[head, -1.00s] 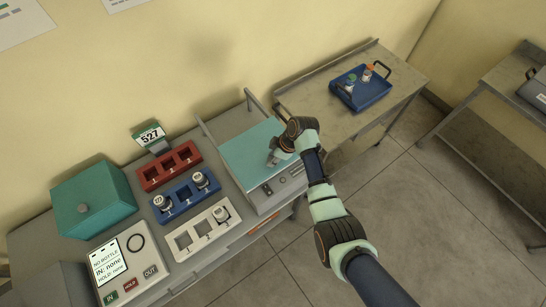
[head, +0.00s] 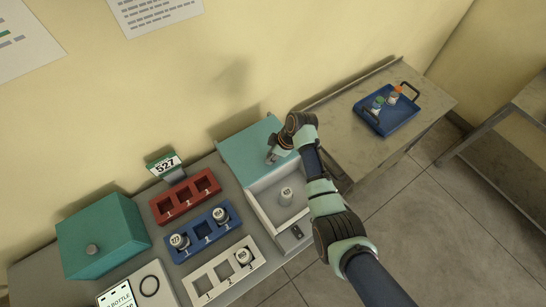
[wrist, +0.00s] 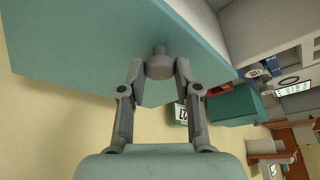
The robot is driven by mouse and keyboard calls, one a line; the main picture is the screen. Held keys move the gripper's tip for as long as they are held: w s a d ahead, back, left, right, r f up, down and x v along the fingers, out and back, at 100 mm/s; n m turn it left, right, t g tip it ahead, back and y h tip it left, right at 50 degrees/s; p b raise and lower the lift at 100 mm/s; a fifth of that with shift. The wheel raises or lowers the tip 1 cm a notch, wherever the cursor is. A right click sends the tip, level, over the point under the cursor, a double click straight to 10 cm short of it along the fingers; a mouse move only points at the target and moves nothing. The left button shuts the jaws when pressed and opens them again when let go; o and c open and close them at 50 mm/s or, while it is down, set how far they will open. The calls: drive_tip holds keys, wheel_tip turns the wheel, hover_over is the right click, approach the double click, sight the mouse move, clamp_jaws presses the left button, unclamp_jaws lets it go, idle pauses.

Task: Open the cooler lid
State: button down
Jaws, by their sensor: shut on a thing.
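The cooler (head: 262,212) is a light grey box at the right end of the bench. Its flat teal lid (head: 245,140) lies over the rear rails, and the front part of the box is uncovered. One capped bottle (head: 287,195) stands inside. My gripper (head: 272,158) is at the lid's front right part. In the wrist view, my gripper (wrist: 160,72) is shut on the lid's round grey knob (wrist: 159,66), with a finger on each side. The lid's teal surface also fills the top of the wrist view (wrist: 80,40).
Left of the cooler are red (head: 170,209), blue (head: 201,244) and white (head: 207,292) racks, the last two with bottles. A teal box (head: 105,240) and a 527 sign (head: 164,164) stand further left. A blue tray (head: 392,124) sits on the right table.

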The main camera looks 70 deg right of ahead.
drive_tip(key=shift+w+d, duration=0.15)
drive_tip(key=shift+w, duration=0.05)
drive_tip(key=shift+s, duration=0.1)
drive_tip(key=c, duration=0.8)
unclamp_jaws()
drive_tip(key=v, duration=1.2)
